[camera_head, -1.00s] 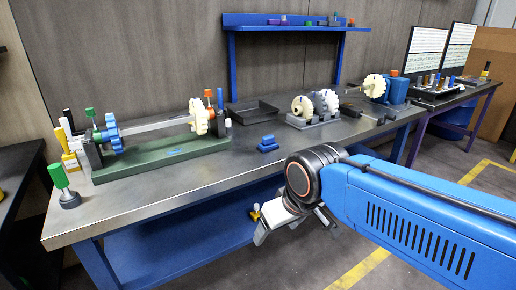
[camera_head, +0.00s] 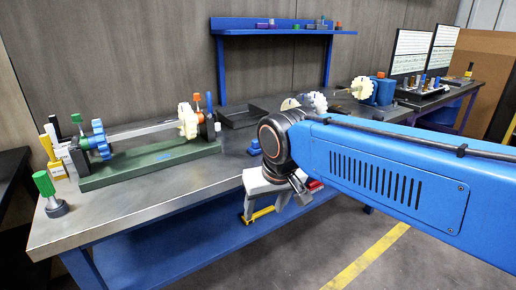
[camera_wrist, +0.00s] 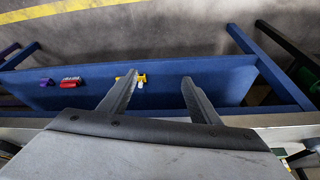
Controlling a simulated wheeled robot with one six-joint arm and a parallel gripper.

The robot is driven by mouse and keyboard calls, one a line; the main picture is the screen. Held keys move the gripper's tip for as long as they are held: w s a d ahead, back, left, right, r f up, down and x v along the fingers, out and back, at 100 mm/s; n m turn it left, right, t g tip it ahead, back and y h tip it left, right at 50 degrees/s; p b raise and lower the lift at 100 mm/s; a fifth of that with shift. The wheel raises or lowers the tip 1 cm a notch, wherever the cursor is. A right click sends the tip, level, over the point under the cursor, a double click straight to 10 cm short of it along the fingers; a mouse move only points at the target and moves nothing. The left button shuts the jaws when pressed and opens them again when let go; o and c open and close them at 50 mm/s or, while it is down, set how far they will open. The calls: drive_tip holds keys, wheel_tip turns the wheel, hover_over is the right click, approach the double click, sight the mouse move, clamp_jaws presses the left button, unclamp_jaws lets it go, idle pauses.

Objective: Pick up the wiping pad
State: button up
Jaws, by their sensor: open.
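No object is clearly identifiable as the wiping pad. A small blue block (camera_head: 254,148) on the workbench, partly hidden behind my arm, may be it, but I cannot tell. My gripper (camera_head: 276,204) is open and empty, pointing down near the workbench's front edge. In the wrist view its two fingers (camera_wrist: 159,80) are spread above the blue lower shelf (camera_wrist: 215,85). A yellow item (camera_wrist: 130,79) lies on that shelf by the left fingertip. A red item (camera_wrist: 70,82) and a purple item (camera_wrist: 46,82) lie farther left.
The grey workbench (camera_head: 130,210) carries a green fixture (camera_head: 150,165) with a shaft and gears, a green-topped tool (camera_head: 47,190), and a dark tray (camera_head: 240,115). The bench front edge lies close to my gripper. Bare bench surface lies in front of the fixture.

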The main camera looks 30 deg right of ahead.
drive_tip(key=w+d+r+m+g+h, duration=0.2)
drive_tip(key=w+d+r+m, duration=0.2)
drive_tip(key=w+r+m, duration=0.65)
drive_tip(key=m+g+h, duration=0.2)
drive_tip(key=m, duration=0.3)
approach(257, 139)
drive_tip(key=x, duration=0.6)
drive_tip(key=shift+s+a+f, duration=0.15)
drive_tip(key=shift+s+a, duration=0.05)
drive_tip(key=shift+a, duration=0.05)
drive_tip(key=shift+x, duration=2.6)
drive_tip(key=shift+d, duration=0.1)
drive_tip(key=shift+c, duration=0.3)
drive_tip(key=c, duration=1.2)
drive_tip(key=shift+o, duration=0.2)
drive_tip(key=shift+r, duration=0.2)
wheel_tip(257, 139, up, 10)
drive_tip(key=shift+f, duration=0.1)
